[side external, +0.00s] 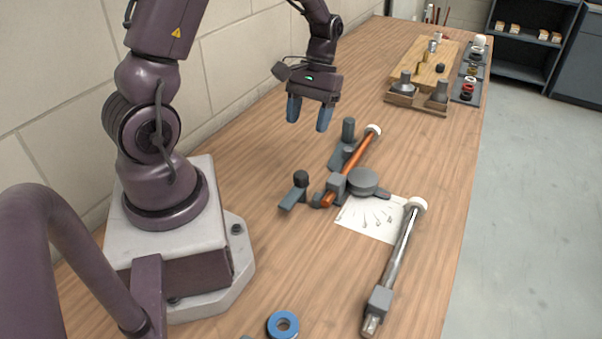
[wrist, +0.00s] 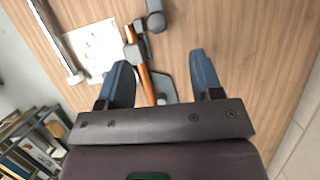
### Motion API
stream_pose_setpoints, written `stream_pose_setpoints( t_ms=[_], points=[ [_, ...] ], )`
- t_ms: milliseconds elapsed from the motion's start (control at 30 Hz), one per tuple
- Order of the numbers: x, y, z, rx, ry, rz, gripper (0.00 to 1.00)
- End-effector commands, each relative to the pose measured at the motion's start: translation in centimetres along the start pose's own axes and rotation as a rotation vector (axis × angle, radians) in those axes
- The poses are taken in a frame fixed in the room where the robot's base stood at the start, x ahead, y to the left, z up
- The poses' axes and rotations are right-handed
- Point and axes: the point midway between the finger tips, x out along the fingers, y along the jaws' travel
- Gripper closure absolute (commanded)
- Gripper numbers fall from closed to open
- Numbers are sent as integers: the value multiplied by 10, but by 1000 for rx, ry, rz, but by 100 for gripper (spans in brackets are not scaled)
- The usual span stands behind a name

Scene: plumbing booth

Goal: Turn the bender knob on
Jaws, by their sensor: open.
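The pipe bender (side external: 362,181) lies on the wooden bench with a grey round former and a copper pipe (side external: 363,152) running along it. A dark round knob (side external: 300,178) stands on a short grey arm at its left; it also appears near the top of the wrist view (wrist: 155,22). A dark upright cylinder (side external: 348,129) stands at its far end. I cannot tell for sure which of the two is the bender knob. My gripper (side external: 308,120) is open and empty, fingers down, above the bench and apart from the bender. The bender shows beyond the fingers in the wrist view (wrist: 160,62).
A white marked sheet (side external: 372,218) lies beside the bender, and a metal pipe tool (side external: 397,264) lies to its right. A blue ring (side external: 283,325) is at the front. A wooden board (side external: 425,65) with fittings is at the back. Bench left of the bender is clear.

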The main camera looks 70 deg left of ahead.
Motion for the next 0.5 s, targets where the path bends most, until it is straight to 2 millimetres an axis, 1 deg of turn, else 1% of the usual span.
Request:
stream_pose_setpoints(
  t_ms=[67,100,167,233,367,500],
  points=[
    [2,1,-9,-27,-17,7,40],
    [-2,3,-12,-38,-9,13,40],
    [-3,5,-11,-53,-15,19,40],
    [4,5,-10,-58,-20,17,40],
    [24,5,-8,-58,-22,16,40],
    [54,5,-7,-57,-23,16,40]
  ],
)
